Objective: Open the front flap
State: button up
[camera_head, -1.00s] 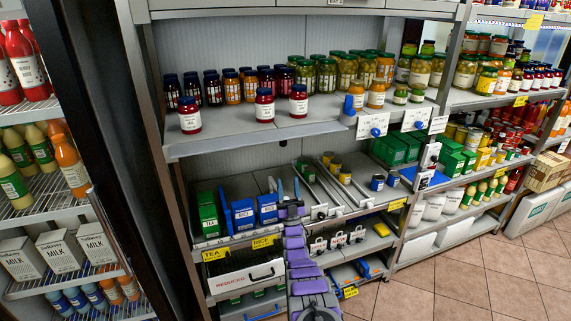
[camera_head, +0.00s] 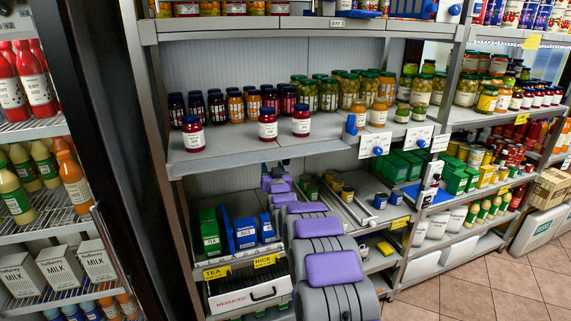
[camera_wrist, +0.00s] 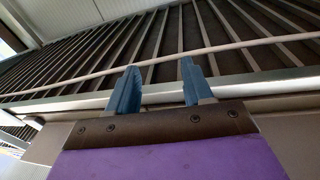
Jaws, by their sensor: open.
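The white front panel marked REDUCED (camera_head: 236,300) is low on the middle rack, with a dark slatted space behind it and a handle at its right. It looks upright; whether this is the flap is not certain. My gripper (camera_wrist: 158,68) is open, with two blue fingers apart and nothing between them. In the wrist view a thin pale rail (camera_wrist: 225,45) crosses beyond the fingertips, with dark slats behind; contact cannot be told. In the head view my gripper (camera_head: 275,168) is raised under the jar shelf, its fingers hardly visible.
Jars stand on the shelf (camera_head: 240,153) above my gripper. Green and blue boxes (camera_head: 245,232) stand to its left, and cans (camera_head: 346,193) to its right. A fridge with bottles and milk cartons (camera_head: 59,267) is at far left. Tiled floor (camera_head: 480,285) is free at right.

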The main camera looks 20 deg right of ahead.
jog(key=s+a+r+g, duration=0.1)
jog(key=s+r+g, duration=0.15)
jog(key=s, duration=0.55)
jog(key=n+t+y+p, duration=0.1)
jog(key=n+y+p, duration=0.4)
jog(key=p, duration=0.2)
send_near(286, 163)
jog(key=w, duration=0.3)
jog(key=w+a, duration=0.1)
jog(key=w, duration=0.3)
jog(key=w+f+b, duration=0.1)
jog(key=w, duration=0.3)
jog(key=shift+w+a, duration=0.1)
jog(key=shift+a, duration=0.05)
jog(key=shift+c, duration=0.4)
grip_shut()
